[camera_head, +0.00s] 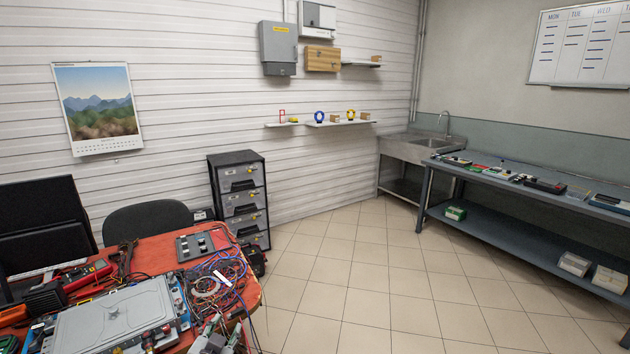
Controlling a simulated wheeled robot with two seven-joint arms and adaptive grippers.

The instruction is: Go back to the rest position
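I cannot clearly make out either gripper in the head view. Grey-green parts with dark ends (217,337) show at the bottom edge, by the front right of the red table (150,258). They are cut off by the frame, and I cannot tell if one is a gripper. A large grey box with a flat lid (115,318) lies on the table. Small fittings sit along its front and right side. Its front edge is partly out of view. I see nothing held.
A tangle of coloured cables (215,283) and a grey switch panel (203,243) lie on the table. A black chair (148,220) and a drawer cabinet (240,197) stand behind. A long workbench (520,186) runs along the right. The tiled floor (370,275) between is clear.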

